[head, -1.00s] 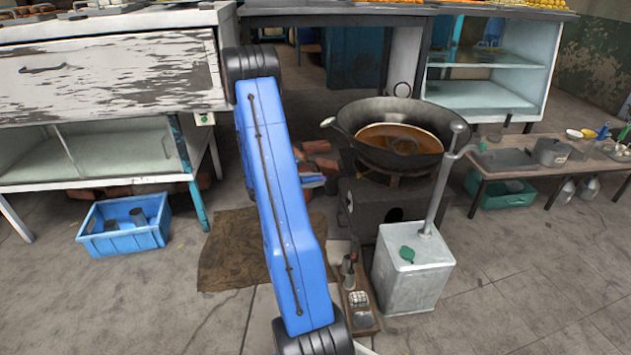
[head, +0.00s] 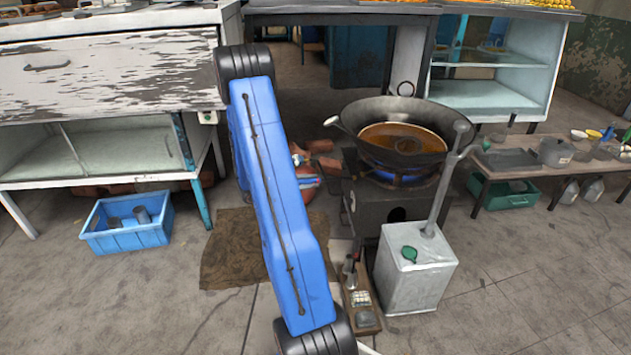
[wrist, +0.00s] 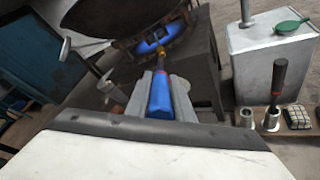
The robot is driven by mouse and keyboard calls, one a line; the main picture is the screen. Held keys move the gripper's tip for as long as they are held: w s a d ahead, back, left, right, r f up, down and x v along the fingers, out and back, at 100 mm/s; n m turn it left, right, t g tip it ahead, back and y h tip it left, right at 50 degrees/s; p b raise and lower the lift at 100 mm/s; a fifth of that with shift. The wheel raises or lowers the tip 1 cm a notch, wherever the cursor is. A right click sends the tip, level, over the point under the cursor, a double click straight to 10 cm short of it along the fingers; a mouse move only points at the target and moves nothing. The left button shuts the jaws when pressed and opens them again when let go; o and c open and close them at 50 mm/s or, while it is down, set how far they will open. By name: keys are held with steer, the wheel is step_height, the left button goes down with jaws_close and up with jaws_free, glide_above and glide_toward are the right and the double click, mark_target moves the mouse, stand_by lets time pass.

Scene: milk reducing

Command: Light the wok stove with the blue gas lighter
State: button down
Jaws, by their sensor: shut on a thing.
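The blue gas lighter (wrist: 160,100) is in the wrist view, lying between the two grey fingers of my gripper (wrist: 160,88), which is shut on it. The lighter's nozzle points up and away toward the burner. The wok stove (head: 366,208) is a dark block with a large wok (head: 440,140) of brown liquid on top. A blue flame (head: 400,178) burns under the wok; it also shows in the wrist view (wrist: 150,46), just beyond the lighter tip. In the head view my blue arm hides most of the gripper.
A metal can (head: 415,272) with an upright pump stands close to the stove's front right. A small wooden tray (head: 368,322) with tools lies on the floor beside it. A blue crate (head: 128,236) is at left and a low table (head: 510,162) at right.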

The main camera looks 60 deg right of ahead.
steer(key=shift+w+a, duration=0.45)
steer(key=shift+a, duration=0.5)
steer(key=shift+w+a, duration=0.5)
steer(key=shift+a, duration=0.4)
steer(key=shift+w+a, duration=0.45)
steer(key=shift+a, duration=0.5)
steer(key=w+a, duration=0.5)
steer(key=a, duration=0.5)
steer(key=w+a, duration=0.4)
steer(key=a, duration=0.5)
steer(key=shift+w+a, duration=0.35)
